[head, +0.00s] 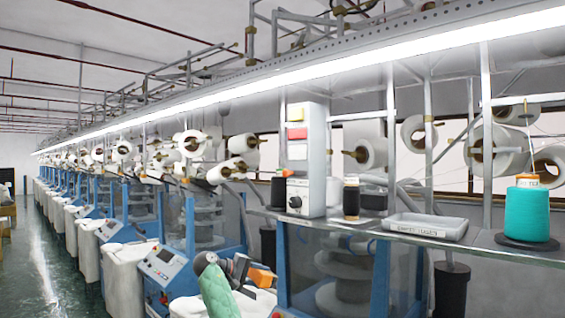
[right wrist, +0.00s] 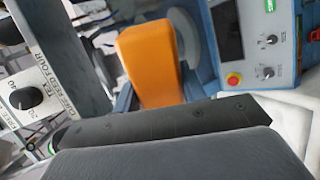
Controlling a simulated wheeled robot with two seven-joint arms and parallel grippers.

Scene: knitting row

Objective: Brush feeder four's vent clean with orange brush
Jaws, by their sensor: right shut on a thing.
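My right gripper (head: 241,268) is low in the middle of the head view, in front of the machines and below the shelf. It is shut on the orange brush (head: 262,278), whose orange block sticks out to its right. In the right wrist view the orange brush (right wrist: 150,62) stands beyond the dark finger pads; its bristles cannot be made out. A pale control box (head: 306,160) with coloured panels and a dial stands on the shelf. In the wrist view a dial (right wrist: 26,97) sits beside lettering that seems to read "FEED FOUR". I cannot make out the vent. My left gripper is not in view.
The metal shelf (head: 482,240) carries a black spool (head: 351,202), a grey labelled tray (head: 425,224) and a teal yarn cone (head: 527,212). A blue machine panel (head: 163,265) stands left of my gripper, with white bins nearby. The aisle floor (head: 40,270) is clear at far left.

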